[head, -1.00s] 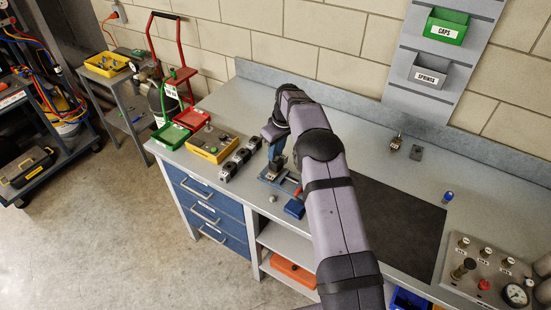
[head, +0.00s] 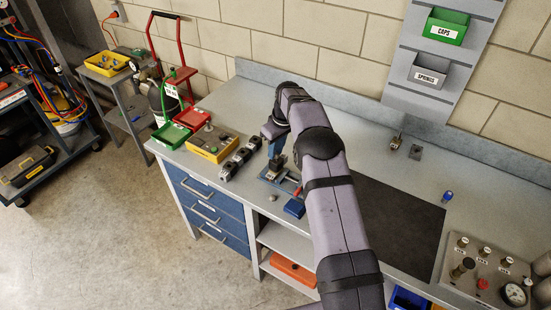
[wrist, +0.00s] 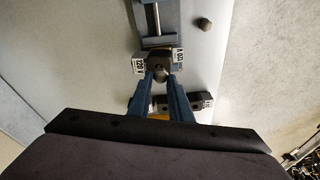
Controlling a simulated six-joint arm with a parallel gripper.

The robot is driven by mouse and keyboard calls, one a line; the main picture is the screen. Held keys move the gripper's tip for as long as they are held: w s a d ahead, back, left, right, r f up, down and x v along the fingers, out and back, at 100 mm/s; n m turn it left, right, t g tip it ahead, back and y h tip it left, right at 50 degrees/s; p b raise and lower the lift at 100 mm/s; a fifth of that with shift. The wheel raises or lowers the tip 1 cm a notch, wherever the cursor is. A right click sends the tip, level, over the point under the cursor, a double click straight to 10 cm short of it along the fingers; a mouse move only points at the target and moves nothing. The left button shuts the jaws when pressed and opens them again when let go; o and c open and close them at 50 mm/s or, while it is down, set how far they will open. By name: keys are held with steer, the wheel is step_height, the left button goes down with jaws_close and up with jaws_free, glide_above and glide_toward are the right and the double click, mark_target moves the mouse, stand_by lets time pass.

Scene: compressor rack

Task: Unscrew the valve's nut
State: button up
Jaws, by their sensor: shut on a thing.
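The valve (wrist: 159,61) is a dark block with white labels on both sides, in the blue vise (wrist: 158,41). Its nut (wrist: 160,74), a small round greyish piece, is at the near side of the block in the wrist view. My gripper (wrist: 161,79) has its two blue fingers shut on the nut, one on each side. In the head view my gripper (head: 274,147) comes down over the vise (head: 270,180) from above. The arm and fingers hide most of the valve there, and the nut cannot be made out.
A row of dark valve blocks (head: 241,159) lies left of the vise. Beyond are a yellow box (head: 211,153), a green tray (head: 170,135) and a red tray (head: 190,118). A small round cap (head: 273,198) sits near the front edge. A black mat (head: 400,220) lies clear to the right.

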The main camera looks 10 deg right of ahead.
steer(key=shift+r, duration=0.15)
steer(key=shift+r+p, duration=1.35)
steer(key=shift+r, duration=0.5)
steer(key=shift+d, duration=0.1)
